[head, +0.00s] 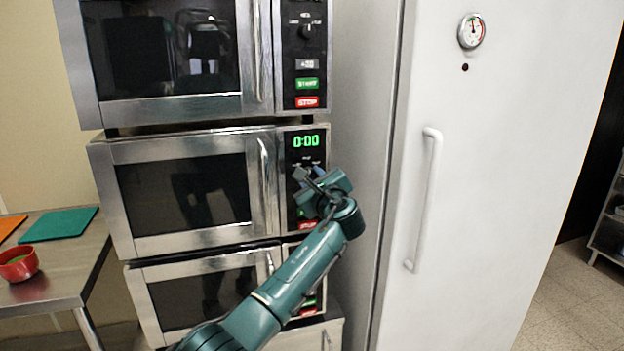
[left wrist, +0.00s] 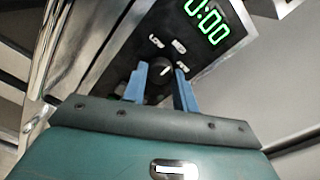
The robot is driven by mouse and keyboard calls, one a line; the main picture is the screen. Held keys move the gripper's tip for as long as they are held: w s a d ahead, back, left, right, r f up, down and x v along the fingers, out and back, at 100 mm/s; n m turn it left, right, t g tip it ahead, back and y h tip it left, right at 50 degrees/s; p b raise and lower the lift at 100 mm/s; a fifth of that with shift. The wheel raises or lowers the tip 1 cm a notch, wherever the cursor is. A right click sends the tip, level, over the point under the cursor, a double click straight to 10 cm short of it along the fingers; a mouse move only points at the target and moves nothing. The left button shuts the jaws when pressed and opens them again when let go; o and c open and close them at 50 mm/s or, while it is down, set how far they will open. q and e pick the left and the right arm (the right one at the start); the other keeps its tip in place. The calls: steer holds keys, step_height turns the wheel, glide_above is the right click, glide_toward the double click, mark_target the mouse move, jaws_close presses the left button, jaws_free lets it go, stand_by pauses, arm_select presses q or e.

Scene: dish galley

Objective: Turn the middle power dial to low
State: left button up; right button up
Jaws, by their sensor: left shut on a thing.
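The middle microwave (head: 122,152) of a stack of three has a black control panel with a green 0:00 display (head: 306,141). Its power dial (left wrist: 160,71) is a round black knob with a white mark, below the display (left wrist: 206,19). White labels, one reading LOW (left wrist: 157,41), stand around the knob; the exact setting is hard to read. My left gripper (head: 311,175) is at this panel and hides the dial in the head view. In the left wrist view its two blue fingers are closed on the dial's opposite sides. My right gripper is not in view.
Another microwave (head: 170,108) sits above and one (head: 150,272) below. The middle door's handle (head: 265,185) is left of the panel. A white fridge (head: 500,160) with a handle (head: 425,200) stands close on the right. A steel table (head: 60,275) holds a red bowl (head: 18,266) and a green board (head: 58,225).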

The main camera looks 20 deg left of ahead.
arm_select(q)
steer(key=shift+f+n, duration=0.1)
steer(key=shift+n, duration=0.2)
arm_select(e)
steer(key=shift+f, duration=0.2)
arm_select(q)
steer(key=shift+f+n+b, duration=0.1)
steer(key=shift+n+b, duration=0.75)
steer(key=shift+n, duration=0.05)
steer(key=n+b, duration=0.2)
steer(key=n, duration=0.1)
steer(key=n+b, duration=0.2)
steer(key=n, duration=0.1)
steer(key=shift+n+b, duration=0.35)
steer(key=shift+n, duration=0.05)
steer(key=shift+n+b, duration=0.55)
steer(key=shift+n, duration=0.75)
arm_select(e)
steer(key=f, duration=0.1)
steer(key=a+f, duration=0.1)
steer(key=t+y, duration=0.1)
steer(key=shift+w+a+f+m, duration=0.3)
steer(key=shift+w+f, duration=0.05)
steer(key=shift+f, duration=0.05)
arm_select(q)
steer(key=shift+r, duration=0.2)
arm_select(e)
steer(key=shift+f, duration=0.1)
